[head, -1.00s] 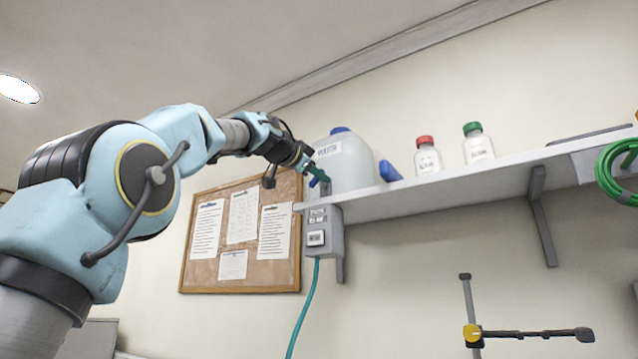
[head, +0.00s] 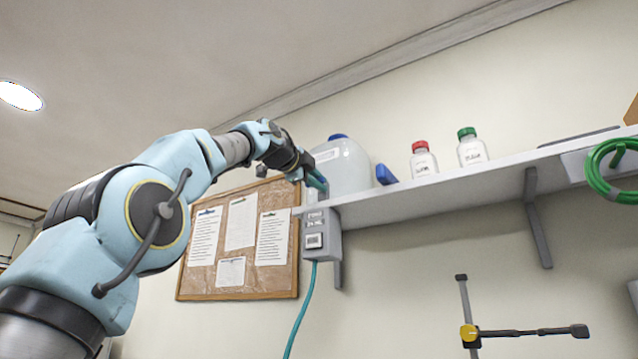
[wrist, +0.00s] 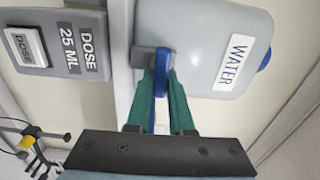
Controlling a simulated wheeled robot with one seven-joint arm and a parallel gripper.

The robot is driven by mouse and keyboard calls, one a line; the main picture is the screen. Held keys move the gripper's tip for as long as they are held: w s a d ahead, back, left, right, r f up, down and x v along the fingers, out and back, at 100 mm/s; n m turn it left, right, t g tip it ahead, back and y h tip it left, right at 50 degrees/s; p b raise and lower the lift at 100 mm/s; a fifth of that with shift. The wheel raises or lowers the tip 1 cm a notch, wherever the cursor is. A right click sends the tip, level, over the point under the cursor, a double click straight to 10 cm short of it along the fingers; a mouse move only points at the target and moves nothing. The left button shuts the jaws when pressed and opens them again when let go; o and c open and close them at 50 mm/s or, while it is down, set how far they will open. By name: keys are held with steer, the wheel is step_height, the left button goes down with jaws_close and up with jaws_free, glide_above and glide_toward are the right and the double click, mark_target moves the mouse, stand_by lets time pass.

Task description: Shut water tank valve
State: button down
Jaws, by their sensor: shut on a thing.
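The water tank (head: 343,165) is a translucent white jug with a blue cap at the left end of the wall shelf. In the wrist view the tank (wrist: 205,40) carries a WATER label. Its blue valve handle (wrist: 161,72) sits on a grey spout at the tank's front. My gripper (wrist: 163,85) has green fingers, one on each side of the blue handle, and is shut on it. In the head view my gripper (head: 316,182) is at the tank's front left, and the handle is mostly hidden there.
A grey dose box (head: 321,234) marked 25 ML hangs under the shelf end, with a green hose below. The shelf (head: 440,183) also holds a blue object (head: 386,174), a red-capped bottle (head: 423,161) and a green-capped bottle (head: 472,150). A cork board (head: 240,275) hangs behind.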

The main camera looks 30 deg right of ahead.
stand_by(0.4)
steer(key=c, duration=0.8)
jaws_free()
steer(key=b+v, duration=0.5)
steer(key=v, duration=0.5)
steer(key=shift+s+a+b, duration=0.2)
steer(key=shift+a+b, duration=0.15)
